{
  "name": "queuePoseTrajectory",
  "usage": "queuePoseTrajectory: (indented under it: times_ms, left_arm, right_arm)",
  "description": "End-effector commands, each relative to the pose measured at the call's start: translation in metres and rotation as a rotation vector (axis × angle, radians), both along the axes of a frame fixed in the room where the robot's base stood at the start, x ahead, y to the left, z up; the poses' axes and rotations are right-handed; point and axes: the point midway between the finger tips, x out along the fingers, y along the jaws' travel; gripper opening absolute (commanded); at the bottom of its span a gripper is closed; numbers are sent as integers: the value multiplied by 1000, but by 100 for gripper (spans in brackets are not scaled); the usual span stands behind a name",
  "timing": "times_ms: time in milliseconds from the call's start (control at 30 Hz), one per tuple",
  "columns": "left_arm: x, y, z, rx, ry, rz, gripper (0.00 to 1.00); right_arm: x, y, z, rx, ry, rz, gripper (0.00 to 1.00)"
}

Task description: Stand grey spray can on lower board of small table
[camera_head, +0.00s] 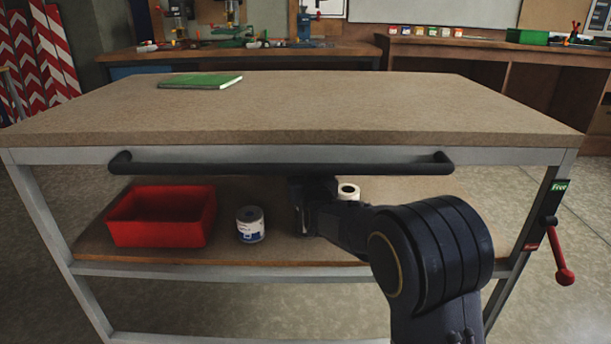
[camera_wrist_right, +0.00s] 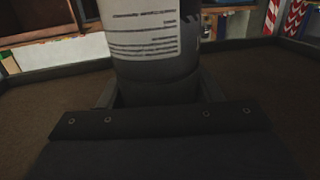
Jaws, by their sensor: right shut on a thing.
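In the right wrist view, the grey spray can (camera_wrist_right: 158,88) stands roughly upright between the fingers of my right gripper (camera_wrist_right: 158,98), which is shut on it. The can has a white printed label, and its top is out of that view. In the head view, my right gripper (camera_head: 312,205) reaches in under the table's front handle, over the lower board (camera_head: 290,252) of the small table. The can is hidden there by my wrist and the handle. I cannot tell whether its base touches the board. My left gripper is not in view.
A red bin (camera_head: 160,232) and a white-and-blue tin (camera_head: 250,226) stand on the lower board, left of my gripper. A white roll (camera_head: 348,191) is just right of it. The black handle (camera_head: 280,169) runs across the front. A green book (camera_head: 200,81) lies on the top.

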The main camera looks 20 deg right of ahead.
Motion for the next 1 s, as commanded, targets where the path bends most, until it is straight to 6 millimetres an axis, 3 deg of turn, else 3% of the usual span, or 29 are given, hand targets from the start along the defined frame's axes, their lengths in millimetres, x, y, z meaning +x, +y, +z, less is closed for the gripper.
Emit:
queuePoseTrajectory:
  times_ms: [133,167,300,667,767,1000]
  left_arm:
    - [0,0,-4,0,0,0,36]
    - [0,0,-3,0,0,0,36]
    - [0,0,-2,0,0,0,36]
    - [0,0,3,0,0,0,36]
    - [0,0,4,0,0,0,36]
    - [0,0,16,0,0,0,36]
  right_arm:
    - [0,0,-3,1,-3,0,0]
    - [0,0,-3,0,0,0,61]
    - [0,0,-2,0,0,0,80]
    - [-1,0,3,0,-1,0,81]
    - [-13,1,4,2,-1,0,81]
    - [-64,6,7,3,1,2,81]
